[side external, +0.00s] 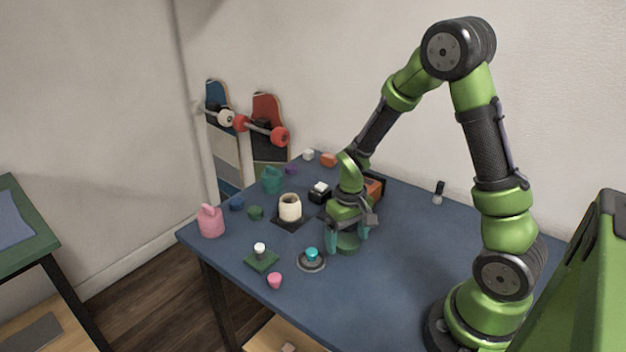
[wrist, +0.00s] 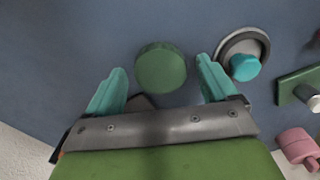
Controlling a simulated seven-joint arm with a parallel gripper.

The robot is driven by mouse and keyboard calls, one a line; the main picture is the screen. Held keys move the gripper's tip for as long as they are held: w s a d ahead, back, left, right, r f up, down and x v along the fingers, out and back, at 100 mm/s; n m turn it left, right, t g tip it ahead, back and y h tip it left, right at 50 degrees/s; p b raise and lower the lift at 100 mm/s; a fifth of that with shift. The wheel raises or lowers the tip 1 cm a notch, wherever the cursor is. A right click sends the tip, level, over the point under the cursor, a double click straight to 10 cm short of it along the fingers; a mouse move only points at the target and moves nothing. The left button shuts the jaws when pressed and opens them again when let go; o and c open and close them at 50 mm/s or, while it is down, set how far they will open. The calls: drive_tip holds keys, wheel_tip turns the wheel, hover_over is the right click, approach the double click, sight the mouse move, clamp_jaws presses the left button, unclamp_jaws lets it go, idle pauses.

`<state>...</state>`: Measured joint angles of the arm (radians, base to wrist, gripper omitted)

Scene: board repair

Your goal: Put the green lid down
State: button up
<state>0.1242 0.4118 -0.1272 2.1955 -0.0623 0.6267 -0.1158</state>
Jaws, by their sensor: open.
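The green lid (side external: 347,243) is a round, flat-topped disc on the blue table, below and between my gripper's fingers. In the wrist view the lid (wrist: 162,68) lies just ahead of the gap between the fingertips, with blue table visible around it. My gripper (side external: 347,240) points down over the table. Its two teal fingers (wrist: 160,82) are spread apart, with no contact on the lid visible in the wrist view. The lid's underside is hidden.
A grey ring with a teal knob (side external: 311,257) stands close beside the lid. The table's front right is clear.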

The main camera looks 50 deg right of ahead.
sight(347, 241)
wheel_tip(347, 241, up, 11)
drive_tip(key=s+a+r+t+y, duration=0.2)
drive_tip(key=s+a+r+t, duration=0.5)
drive_tip(key=a+r, duration=0.4)
drive_tip(key=shift+v, duration=1.2)
